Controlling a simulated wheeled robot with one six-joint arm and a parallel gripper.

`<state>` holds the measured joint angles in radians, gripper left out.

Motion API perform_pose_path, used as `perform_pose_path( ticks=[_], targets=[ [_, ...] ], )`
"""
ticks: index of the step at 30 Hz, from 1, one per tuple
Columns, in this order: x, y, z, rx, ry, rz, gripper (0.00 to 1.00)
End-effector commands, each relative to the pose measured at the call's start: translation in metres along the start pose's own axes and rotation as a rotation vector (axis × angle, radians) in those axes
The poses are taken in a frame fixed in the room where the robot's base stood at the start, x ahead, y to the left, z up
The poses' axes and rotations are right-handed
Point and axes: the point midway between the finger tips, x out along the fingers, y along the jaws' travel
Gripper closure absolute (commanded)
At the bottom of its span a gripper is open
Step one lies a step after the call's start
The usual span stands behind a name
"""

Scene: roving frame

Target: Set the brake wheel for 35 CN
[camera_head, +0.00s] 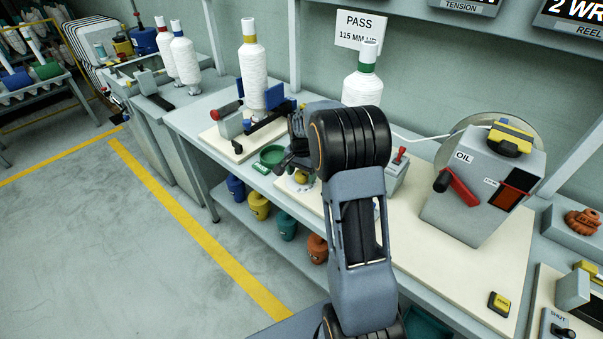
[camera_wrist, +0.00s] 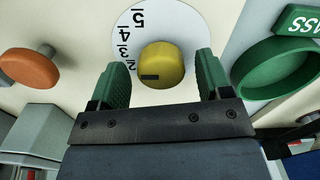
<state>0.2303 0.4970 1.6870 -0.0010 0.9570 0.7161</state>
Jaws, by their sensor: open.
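The brake wheel seems to be the yellow knob (camera_wrist: 168,66) on a white dial (camera_wrist: 190,28) with black numbers, in the wrist view; 2, 3, 4 and 5 show. A dark mark on the knob's face points left, roughly toward the 2. My gripper (camera_wrist: 162,74) is open, with one green finger on each side of the knob; I cannot tell whether they touch it. In the head view the knob (camera_head: 301,178) is small beside my gripper (camera_head: 291,165), and my arm hides part of the dial. The tension display (camera_head: 463,7) is cut off at the top, so its reading is hidden.
A green dish (camera_wrist: 272,84) is close right of my gripper, an orange knob (camera_wrist: 28,68) to the left. In the head view, white yarn cones (camera_head: 252,80), a red-handled switch box (camera_head: 398,172) and the grey oil box (camera_head: 470,200) stand on the bench. Floor at left is clear.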

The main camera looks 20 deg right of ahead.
Motion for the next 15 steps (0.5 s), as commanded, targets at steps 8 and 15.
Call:
perform_pose_path(
  ticks=[8,15],
  targets=[
    [-0.004,-0.001,0.000,-0.001,0.001,-0.001,0.29],
    [-0.041,-0.001,0.000,-0.001,0.003,-0.004,0.29]
  ],
)
